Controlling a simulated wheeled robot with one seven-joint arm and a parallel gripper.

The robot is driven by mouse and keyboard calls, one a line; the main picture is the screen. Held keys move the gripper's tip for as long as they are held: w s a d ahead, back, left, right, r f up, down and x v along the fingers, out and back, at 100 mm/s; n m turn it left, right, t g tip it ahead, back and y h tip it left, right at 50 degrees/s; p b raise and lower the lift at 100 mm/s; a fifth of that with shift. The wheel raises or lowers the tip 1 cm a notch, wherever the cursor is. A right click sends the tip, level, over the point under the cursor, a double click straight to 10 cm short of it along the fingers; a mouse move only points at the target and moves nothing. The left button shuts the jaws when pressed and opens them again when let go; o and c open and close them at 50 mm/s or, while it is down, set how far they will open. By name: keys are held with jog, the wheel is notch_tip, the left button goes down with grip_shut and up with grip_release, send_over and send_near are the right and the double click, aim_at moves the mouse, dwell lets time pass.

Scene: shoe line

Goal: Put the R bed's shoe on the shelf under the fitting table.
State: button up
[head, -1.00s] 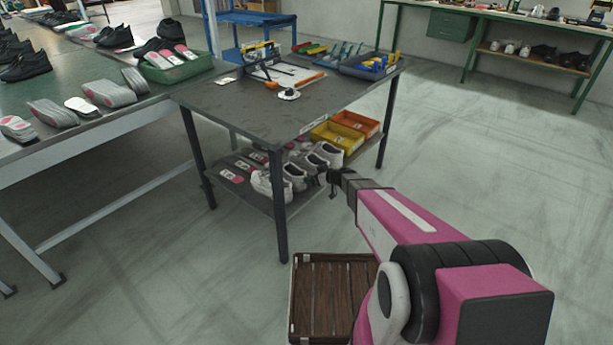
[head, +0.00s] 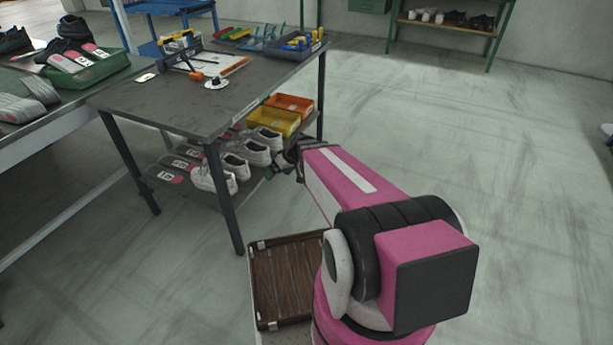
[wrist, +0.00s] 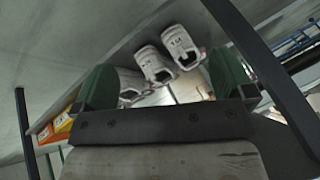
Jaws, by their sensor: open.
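The fitting table (head: 200,105) has a lower shelf (head: 200,202). Several pale grey-white shoes (head: 234,167) stand on this shelf, beside flat pieces with pink labels (head: 172,179). I cannot tell which shoe belongs to the R bed, and I cannot make out an R bed. My gripper (head: 280,165) is at the shelf's right edge, close to the shoes, partly hidden by my arm. In the wrist view, the gripper's green fingers (wrist: 165,85) are spread apart with nothing clearly held. Shoes (wrist: 155,63) show beyond and between them.
Yellow (head: 273,120) and orange (head: 290,104) bins sit at the shelf's far end. The table legs (head: 224,200) flank the shelf opening. A slatted brown tray (head: 287,275) is beside my arm. A bench with a green bin (head: 90,70) stands left. Floor at right is clear.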

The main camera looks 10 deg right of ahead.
jog(key=s+d+r+m+g+h, duration=0.1)
jog(key=s+d+r+m+h, duration=0.5)
jog(key=s+d, duration=0.3)
jog(key=shift+s+d+g, duration=0.15)
jog(key=shift+s+g, duration=0.25)
jog(key=shift+s, duration=0.55)
